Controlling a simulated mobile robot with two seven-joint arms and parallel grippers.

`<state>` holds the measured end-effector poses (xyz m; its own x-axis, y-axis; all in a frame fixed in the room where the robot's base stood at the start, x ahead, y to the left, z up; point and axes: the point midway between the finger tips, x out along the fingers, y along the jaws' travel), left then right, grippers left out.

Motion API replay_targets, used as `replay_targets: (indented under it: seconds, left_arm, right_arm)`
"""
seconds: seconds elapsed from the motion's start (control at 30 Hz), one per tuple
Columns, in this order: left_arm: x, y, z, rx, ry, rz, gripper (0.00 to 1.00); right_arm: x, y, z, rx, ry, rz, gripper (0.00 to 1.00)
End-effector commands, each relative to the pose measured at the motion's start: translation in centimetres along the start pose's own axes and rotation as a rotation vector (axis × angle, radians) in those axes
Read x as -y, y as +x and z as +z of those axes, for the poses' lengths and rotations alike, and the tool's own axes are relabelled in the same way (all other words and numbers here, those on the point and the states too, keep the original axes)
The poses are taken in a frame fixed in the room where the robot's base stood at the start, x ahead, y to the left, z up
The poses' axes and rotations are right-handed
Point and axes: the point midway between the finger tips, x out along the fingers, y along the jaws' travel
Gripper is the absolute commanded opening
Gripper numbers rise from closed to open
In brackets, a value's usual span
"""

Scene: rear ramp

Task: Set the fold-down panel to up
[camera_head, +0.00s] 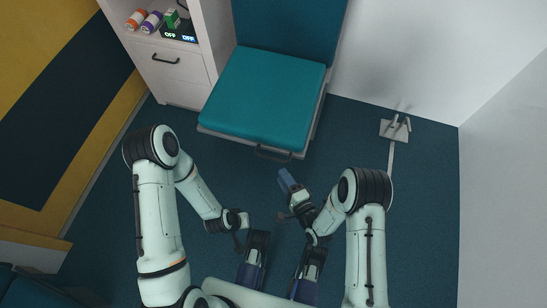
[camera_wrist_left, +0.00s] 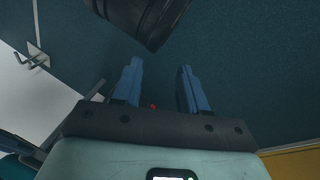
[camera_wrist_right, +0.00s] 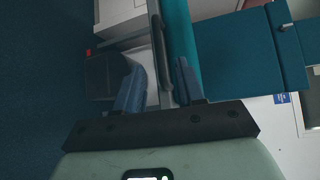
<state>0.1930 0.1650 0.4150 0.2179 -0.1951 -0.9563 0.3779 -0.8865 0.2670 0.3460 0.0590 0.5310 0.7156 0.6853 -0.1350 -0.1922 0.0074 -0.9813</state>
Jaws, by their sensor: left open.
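The fold-down panel (camera_head: 265,95) is a teal padded seat that lies flat, folded out from the wall below a teal backrest (camera_head: 290,22). A dark bar handle (camera_head: 273,155) runs along its front edge. My right gripper (camera_head: 285,178) is just in front of the handle, open and empty. In the right wrist view the handle (camera_wrist_right: 157,35) and the panel's edge (camera_wrist_right: 179,35) lie beyond the gap between the open fingers (camera_wrist_right: 160,85). Contact is not visible. My left gripper (camera_wrist_left: 160,85) is open and empty over the floor, away from the panel.
A white cabinet (camera_head: 170,72) with a drawer handle stands left of the panel. Bottles (camera_head: 151,22) and a box with switches reading OFF (camera_head: 180,35) are on its shelf. A metal wall bracket (camera_head: 395,128) is at the right. Blue floor (camera_head: 425,215) is clear there.

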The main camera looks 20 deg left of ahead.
Motion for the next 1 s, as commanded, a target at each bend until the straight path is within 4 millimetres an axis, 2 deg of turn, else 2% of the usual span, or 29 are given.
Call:
replay_targets:
  seconds: [0.2, 0.4, 0.6, 0.9, 0.93, 1.0]
  left_arm:
    - [0.5, 1.4, -1.5, -0.044, -0.004, -0.004, 0.43]
    - [1.0, 2.3, -2.1, -0.062, -0.009, -0.011, 0.43]
    - [1.7, 2.8, -1.1, -0.030, -0.016, -0.023, 0.43]
    - [1.8, 2.8, -1.0, -0.026, -0.017, -0.025, 0.43]
    - [1.8, 2.8, -1.0, -0.026, -0.017, -0.025, 0.43]
    - [1.8, 2.8, -1.0, -0.026, -0.017, -0.025, 0.43]
  right_arm:
    - [-0.2, 4.9, 0.0, 0.002, -0.003, -0.001, 0.38]
    - [-0.2, 8.3, 0.0, 0.000, -0.003, 0.001, 0.38]
    - [-0.2, 9.8, -0.1, -0.002, -0.002, 0.003, 0.38]
    - [-0.1, 10.0, -0.1, -0.003, -0.001, 0.003, 0.38]
    - [-0.1, 10.0, -0.1, -0.003, -0.001, 0.003, 0.32]
    - [-0.1, 10.0, -0.1, -0.003, -0.001, 0.003, 0.09]
